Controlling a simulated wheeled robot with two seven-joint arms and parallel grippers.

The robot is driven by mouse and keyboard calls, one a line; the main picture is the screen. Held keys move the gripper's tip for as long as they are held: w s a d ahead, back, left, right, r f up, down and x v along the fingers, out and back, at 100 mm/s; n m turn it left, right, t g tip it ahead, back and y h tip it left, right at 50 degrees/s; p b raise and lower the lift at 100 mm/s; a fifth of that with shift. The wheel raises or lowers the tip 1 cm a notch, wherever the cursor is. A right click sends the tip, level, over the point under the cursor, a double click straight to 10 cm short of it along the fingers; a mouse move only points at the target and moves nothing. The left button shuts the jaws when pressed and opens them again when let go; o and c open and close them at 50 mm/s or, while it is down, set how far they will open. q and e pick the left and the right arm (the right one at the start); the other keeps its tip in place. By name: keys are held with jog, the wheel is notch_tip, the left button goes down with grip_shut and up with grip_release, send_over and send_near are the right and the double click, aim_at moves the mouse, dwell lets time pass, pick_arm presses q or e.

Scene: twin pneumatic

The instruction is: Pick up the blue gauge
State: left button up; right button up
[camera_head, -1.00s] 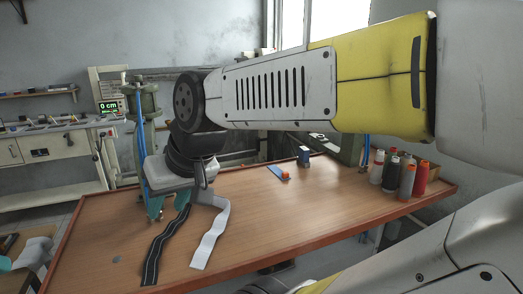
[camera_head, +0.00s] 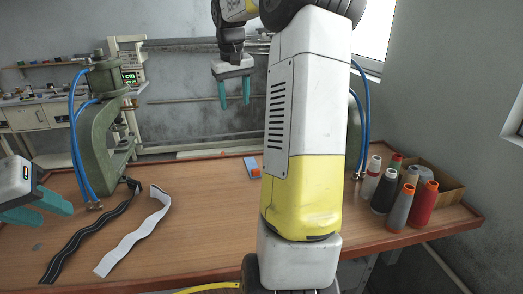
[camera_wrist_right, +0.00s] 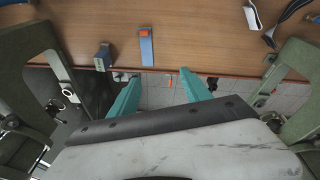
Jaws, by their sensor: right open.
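The blue gauge (camera_head: 252,167) is a small flat blue strip with an orange part, lying on the brown table near its back edge. In the right wrist view, the gauge (camera_wrist_right: 147,50) lies beyond and a little left of the fingertips, not touched. My right gripper (camera_head: 234,94) is open and empty, raised behind the table's back edge with teal fingers pointing down. Its fingers (camera_wrist_right: 160,86) stand apart in the right wrist view. My left gripper (camera_head: 50,212) is at the left edge, its teal fingers apart and empty.
A green press (camera_head: 103,130) stands at left. Black (camera_head: 85,240) and white (camera_head: 135,232) strips lie before it. Several thread spools (camera_head: 399,205) stand at right.

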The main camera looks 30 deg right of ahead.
jog(key=w+d+f+m, duration=0.1)
jog(key=d+f, duration=0.4)
jog(key=d, duration=0.3)
jog(key=w+d+f+m+g, duration=0.1)
jog(key=w+d+f, duration=0.1)
jog(key=d+f, duration=0.4)
jog(key=w+d+f+m+g+y, duration=0.1)
jog(key=d+f+m, duration=0.1)
jog(key=d+f, duration=0.4)
jog(key=shift+w+d, duration=0.2)
jog(key=shift+d, duration=0.9)
jog(key=shift+w+d, duration=0.15)
jog(key=shift+d, duration=0.9)
jog(key=f, duration=0.4)
jog(key=s+f, duration=0.1)
jog(key=f, duration=0.1)
jog(key=shift+a, duration=0.35)
jog(key=shift+w+f, duration=0.1)
jog(key=shift+f, duration=0.55)
grip_shut()
